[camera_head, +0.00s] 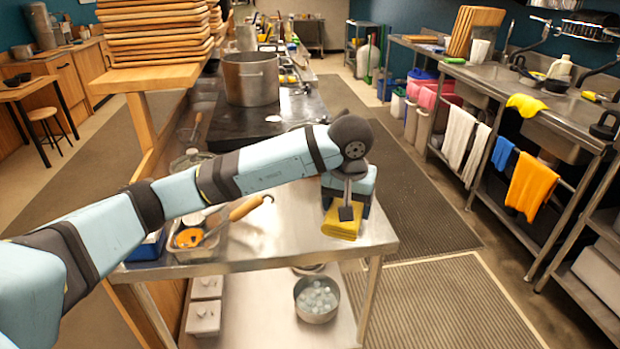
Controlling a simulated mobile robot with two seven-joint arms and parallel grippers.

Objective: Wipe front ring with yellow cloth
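A folded yellow cloth (340,229) lies at the right front corner of the steel table. My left gripper (346,213) points down at it, with its dark fingertip in front of or touching the cloth's top. The gap between the fingers does not show, so I cannot tell whether it grips the cloth. A black stove top (230,129) is behind my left arm, with a large steel pot (250,78) at its back. Part of a front ring (300,125) shows just above my forearm; the arm hides the rest. My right gripper is out of view.
The steel table (270,240) also bears a tray with orange food and a wooden-handled ladle (245,208). Stacked wooden boards (155,35) stand at upper left. Another yellow cloth (527,105) hangs at the right sink. The matted aisle (420,190) is clear.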

